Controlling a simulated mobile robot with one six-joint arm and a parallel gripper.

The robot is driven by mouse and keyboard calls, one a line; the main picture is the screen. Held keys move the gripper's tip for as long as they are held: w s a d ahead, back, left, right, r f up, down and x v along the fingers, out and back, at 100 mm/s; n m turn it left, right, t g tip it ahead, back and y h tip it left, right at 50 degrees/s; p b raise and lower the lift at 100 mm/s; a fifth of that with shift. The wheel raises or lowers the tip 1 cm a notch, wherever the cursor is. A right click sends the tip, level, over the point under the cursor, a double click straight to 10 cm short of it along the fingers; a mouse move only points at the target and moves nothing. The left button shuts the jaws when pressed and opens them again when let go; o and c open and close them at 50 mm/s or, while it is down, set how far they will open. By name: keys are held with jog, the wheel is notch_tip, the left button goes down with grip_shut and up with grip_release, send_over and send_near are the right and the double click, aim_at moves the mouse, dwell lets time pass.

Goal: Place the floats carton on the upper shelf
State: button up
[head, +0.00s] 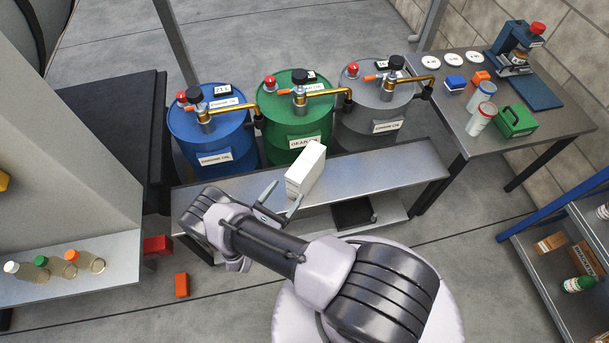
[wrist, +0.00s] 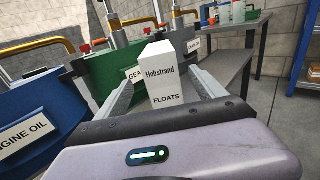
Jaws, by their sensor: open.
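The floats carton (head: 306,170) is a white upright box on the grey bench in front of the drums. In the wrist view the carton (wrist: 163,75) reads "Hobstrand FLOATS" and stands upright between the fingers. My gripper (head: 281,199) is open, with its fingers pointing at the carton from the near left side. In the wrist view my gripper (wrist: 165,88) has one finger on each side of the carton, with a gap showing at the left; I cannot tell if the right finger touches. A blue-framed shelf rack (head: 548,258) stands at the right; I cannot tell if it holds the upper shelf.
Blue (head: 213,135), green (head: 296,120) and grey (head: 376,115) drums with taps stand behind the bench (head: 398,171). A side table (head: 545,122) holds cans, a green case and a press. Red blocks (head: 182,285) lie on the floor.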

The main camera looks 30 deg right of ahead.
aim_at(292, 185)
jog(key=b+x, duration=0.1)
jog(key=x, duration=0.4)
jog(key=shift+w+d, duration=0.1)
jog(key=shift+d, duration=0.05)
jog(key=x, duration=0.1)
jog(key=b+x, duration=0.1)
jog(key=x, duration=0.1)
jog(key=f+b+x, duration=0.1)
jog(key=x, duration=0.1)
jog(key=shift+d, duration=0.2)
jog(key=shift+w+d+r, duration=0.1)
jog(key=shift+d, duration=0.1)
grip_shut()
